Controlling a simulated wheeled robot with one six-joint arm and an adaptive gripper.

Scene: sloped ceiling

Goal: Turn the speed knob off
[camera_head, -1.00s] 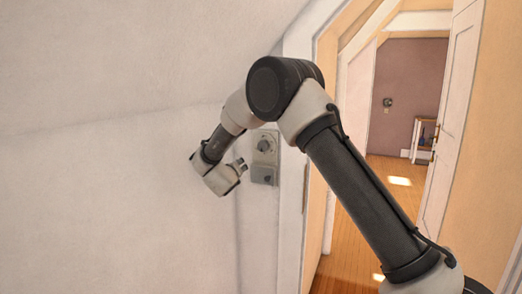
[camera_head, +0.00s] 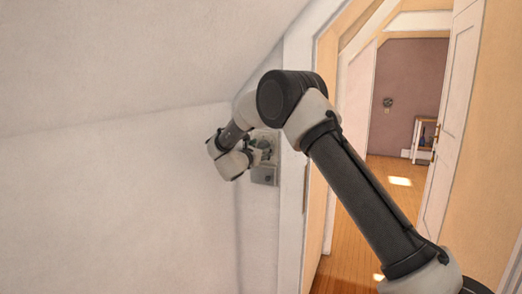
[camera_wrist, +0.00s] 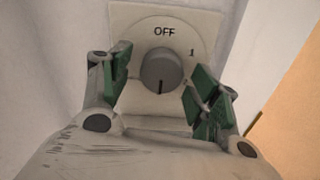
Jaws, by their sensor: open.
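The speed knob (camera_wrist: 160,69) is a round grey knob on a pale plate (camera_wrist: 190,17) in the wrist view. "OFF" is printed above it and "1" to its upper right. A dark mark shows at the knob's lower edge, away from "OFF". My gripper (camera_wrist: 158,78) is open, with green-padded fingers on the left and right of the knob. Gaps show between knob and fingers, and nothing is held. In the head view my gripper (camera_head: 258,152) is at the wall plate and hides most of the knob.
A grey box (camera_head: 264,176) sits on the wall just below the plate. The door frame (camera_head: 293,190) stands close to the right. A sloped ceiling (camera_head: 130,60) is above. Beyond the doorway is a wooden floor (camera_head: 345,240) with a small shelf (camera_head: 424,141).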

